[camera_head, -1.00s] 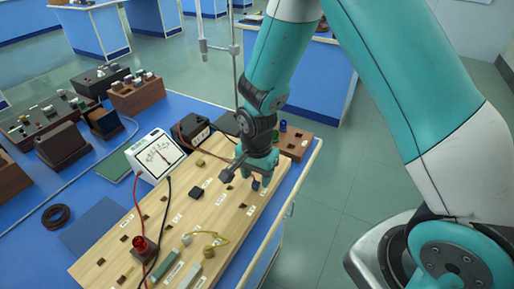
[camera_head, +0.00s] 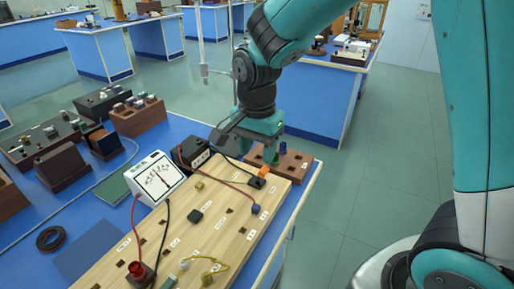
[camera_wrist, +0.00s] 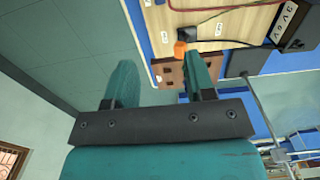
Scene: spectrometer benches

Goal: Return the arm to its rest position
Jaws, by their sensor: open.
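My gripper (camera_head: 268,152) is above the far right end of the bench, over a brown block and beyond the wooden board (camera_head: 135,255). Its two teal fingers stand apart in the wrist view (camera_wrist: 162,72), with nothing between them. The upper arm is bent and reaches out from the right side of the head view. An orange piece (camera_head: 264,171) is at the board's far end, close to the gripper in the picture; whether they touch cannot be told.
A white meter (camera_head: 155,178), a black box (camera_head: 192,153) and red and black leads are nearby. A thin metal stand (camera_head: 202,45) rises behind. Open floor (camera_head: 350,200) lies right of the bench.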

